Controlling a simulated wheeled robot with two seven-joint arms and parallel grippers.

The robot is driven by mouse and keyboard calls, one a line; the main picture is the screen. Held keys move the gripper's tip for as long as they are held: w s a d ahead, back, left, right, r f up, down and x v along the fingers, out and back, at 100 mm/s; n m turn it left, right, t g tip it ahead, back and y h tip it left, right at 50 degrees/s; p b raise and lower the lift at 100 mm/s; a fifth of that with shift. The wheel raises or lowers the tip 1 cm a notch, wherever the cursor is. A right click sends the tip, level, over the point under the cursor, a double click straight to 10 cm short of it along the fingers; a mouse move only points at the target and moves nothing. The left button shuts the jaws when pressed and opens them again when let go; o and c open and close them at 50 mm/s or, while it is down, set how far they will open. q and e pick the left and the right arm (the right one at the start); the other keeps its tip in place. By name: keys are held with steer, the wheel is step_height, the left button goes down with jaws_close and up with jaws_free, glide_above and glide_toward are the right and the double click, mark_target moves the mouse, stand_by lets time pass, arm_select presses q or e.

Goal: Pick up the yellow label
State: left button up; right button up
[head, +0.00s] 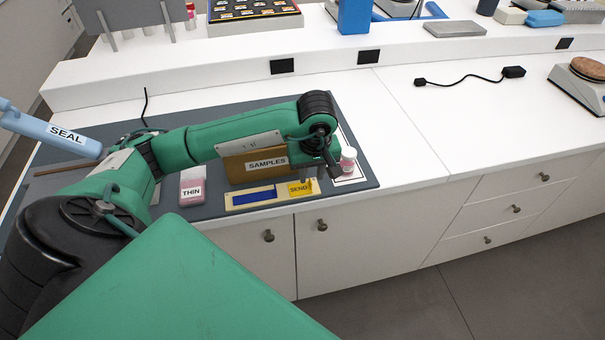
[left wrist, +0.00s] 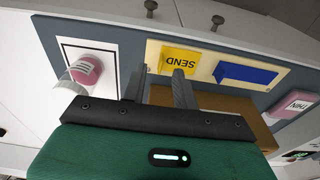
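The yellow label (head: 300,188), marked SEND, lies flat on a cream strip (head: 237,199) near the bench's front edge. It also shows upside down in the left wrist view (left wrist: 180,60), beside a blue block (left wrist: 245,74). My left gripper (head: 318,176) points down over the label's right side in the head view. In the left wrist view its two fingers (left wrist: 158,78) are apart with nothing between them. One fingertip overlaps the label's lower edge in that picture; I cannot tell whether they touch. My right gripper is not in view.
A brown SAMPLES box (head: 240,166) stands behind the strip. A pink-and-white jar (head: 348,160) stands on a white, black-bordered card, close to my gripper. A pink THIN jar (head: 192,190) and a blue SEAL tube (head: 50,130) are to the left. The bench at right is mostly clear.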

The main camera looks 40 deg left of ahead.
mark_target(300, 186)
arm_select(q)
steer(key=shift+w+a+f+p, duration=0.1)
steer(key=shift+f+p, duration=0.05)
steer(key=shift+f, duration=0.6)
steer(key=shift+a+f+p, duration=0.1)
steer(key=shift+f+p, duration=0.05)
steer(key=shift+f, duration=0.55)
jaws_close()
steer(key=shift+r, duration=0.1)
